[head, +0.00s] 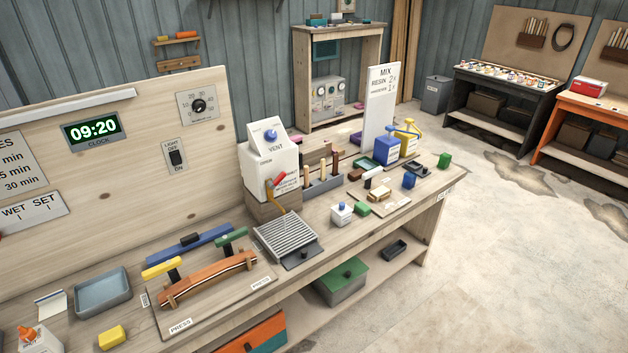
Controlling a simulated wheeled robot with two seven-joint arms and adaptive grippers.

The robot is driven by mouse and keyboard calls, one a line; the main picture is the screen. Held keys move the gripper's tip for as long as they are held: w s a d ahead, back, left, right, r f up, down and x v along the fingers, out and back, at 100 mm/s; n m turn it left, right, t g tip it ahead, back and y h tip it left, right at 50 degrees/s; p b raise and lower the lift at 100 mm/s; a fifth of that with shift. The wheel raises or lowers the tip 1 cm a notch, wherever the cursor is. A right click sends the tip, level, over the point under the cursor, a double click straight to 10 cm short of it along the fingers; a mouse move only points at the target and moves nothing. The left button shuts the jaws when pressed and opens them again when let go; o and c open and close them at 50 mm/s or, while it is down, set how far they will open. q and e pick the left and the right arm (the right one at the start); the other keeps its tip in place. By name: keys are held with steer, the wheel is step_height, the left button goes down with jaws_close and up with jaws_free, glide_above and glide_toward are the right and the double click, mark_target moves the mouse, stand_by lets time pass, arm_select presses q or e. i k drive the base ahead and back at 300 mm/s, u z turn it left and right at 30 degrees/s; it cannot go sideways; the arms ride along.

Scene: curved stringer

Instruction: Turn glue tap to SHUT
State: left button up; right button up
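The glue tap's red lever (277,181) sticks out at the front of a white tank (268,160), tilted up to the right. A small label (286,182) lies beside it, too small to read here. A thin yellow strand (284,208) hangs below the tap towards a slotted metal tray (287,236); I cannot tell whether it is glue or a spout. The tank stands on a wooden block (272,204) and has a blue knob (270,136) above the word VENT. Neither of my grippers is in view.
The workbench (330,240) carries a press with a curved wooden strip (208,279), a rack of wood-handled tools (322,181), small bottles and coloured blocks. A tall MIX sign (381,105) stands behind. The floor (500,260) at the right is open.

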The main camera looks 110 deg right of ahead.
mark_target(272, 186)
steer(key=z, duration=4)
steer(key=k, duration=0.65)
steer(key=z, duration=0.65)
steer(key=i, duration=1)
steer(key=u, duration=0.5)
